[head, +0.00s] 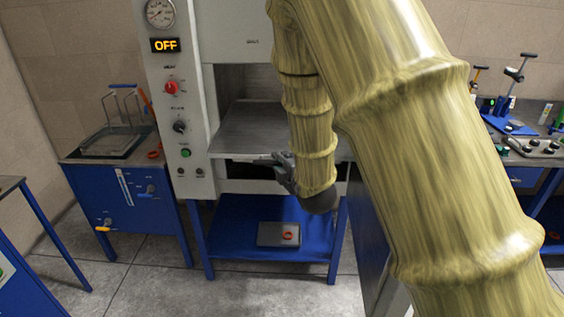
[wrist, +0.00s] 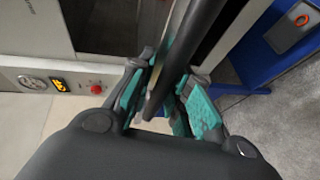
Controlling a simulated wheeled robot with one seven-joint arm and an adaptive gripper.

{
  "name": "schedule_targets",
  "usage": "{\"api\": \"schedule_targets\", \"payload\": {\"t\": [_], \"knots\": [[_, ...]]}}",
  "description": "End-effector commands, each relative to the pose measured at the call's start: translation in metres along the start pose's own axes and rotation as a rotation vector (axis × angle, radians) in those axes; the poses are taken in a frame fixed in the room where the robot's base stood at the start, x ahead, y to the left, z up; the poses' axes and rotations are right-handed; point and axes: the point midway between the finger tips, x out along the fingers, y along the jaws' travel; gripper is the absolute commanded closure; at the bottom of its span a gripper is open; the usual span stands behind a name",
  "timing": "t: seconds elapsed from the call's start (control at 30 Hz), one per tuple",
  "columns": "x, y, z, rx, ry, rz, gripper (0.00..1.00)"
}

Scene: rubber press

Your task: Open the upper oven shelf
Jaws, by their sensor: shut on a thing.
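The oven-like press (head: 231,40) stands in the middle of the head view with its front bay open. A flat grey shelf plate (head: 245,128) lies across the bay, with a dark gap (head: 255,172) under its front edge. My gripper (head: 283,165) is at this front edge, right of the middle, partly hidden by my arm. In the wrist view my gripper (wrist: 165,88), with teal pads, is shut on a dark bar (wrist: 188,45), which looks like a shelf handle. My arm hides the right side of the bay.
A control panel with a red knob (head: 171,88) and an OFF display (head: 165,45) is left of the bay. Below is a blue stand (head: 228,212) with a grey block (head: 270,238). A blue cabinet (head: 125,195) stands left, a bench (head: 525,160) right. The front floor is clear.

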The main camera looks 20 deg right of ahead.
Motion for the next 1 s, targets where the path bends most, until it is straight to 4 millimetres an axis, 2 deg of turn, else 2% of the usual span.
{"api": "schedule_targets", "payload": {"t": [0.03, 0.1, 0.13, 0.2, 0.57, 1.0], "knots": [[-0.002, -0.008, 0.002, 0.005, -0.005, -0.015, 1.0], [-0.001, -0.008, 0.001, 0.005, -0.004, -0.015, 1.0], [-0.001, -0.008, 0.001, 0.005, -0.004, -0.015, 0.78], [-0.001, -0.008, 0.001, 0.004, -0.003, -0.014, 0.65], [-0.004, -0.003, 0.0, 0.001, 0.0, -0.005, 0.65], [-0.061, -0.005, 0.003, 0.002, -0.003, -0.009, 0.65]]}}
